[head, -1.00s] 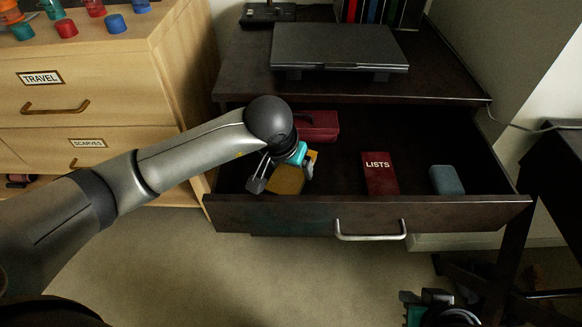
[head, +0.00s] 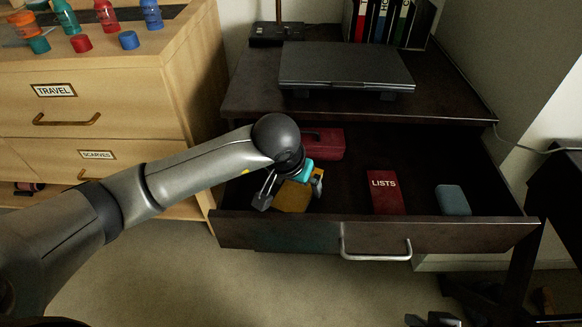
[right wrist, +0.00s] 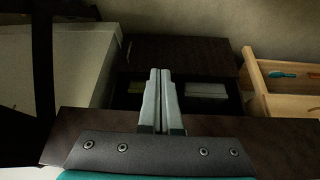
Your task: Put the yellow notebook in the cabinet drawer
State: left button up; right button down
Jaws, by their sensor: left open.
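The yellow notebook (head: 292,198) lies in the left part of the open dark drawer (head: 470,234), behind its front panel. My left gripper (head: 290,190) is open just above it, one finger towards each side of the notebook. The wrist and fingers hide part of the notebook, and I cannot tell whether they touch it. My right gripper (right wrist: 161,100) shows in the right wrist view with its fingers together and nothing visible between them. In the head view only a small part of it shows at the bottom edge.
The drawer also holds a dark red case (head: 325,143), a red LISTS book (head: 383,192) and a blue-grey box (head: 453,200). A closed laptop (head: 345,66) sits on the desk above. A wooden cabinet (head: 100,110) with bottles on top stands at the left.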

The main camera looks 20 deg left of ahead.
aim_at(299, 186)
pick_arm(q)
jog(key=p+v, duration=0.1)
jog(key=v, duration=0.2)
jog(key=shift+r, duration=0.25)
jog(key=p+v, duration=0.3)
jog(key=v, duration=0.5)
jog(key=shift+s+r+p, duration=0.2)
jog(key=shift+p, duration=0.15)
pick_arm(e)
notch_tip(299, 186, down, 9)
jog(key=s+d+g, duration=0.1)
jog(key=s+g, duration=0.1)
jog(key=shift+d+g+h, duration=0.15)
jog(key=shift+g+h, duration=0.15)
jog(key=shift+s, duration=0.15)
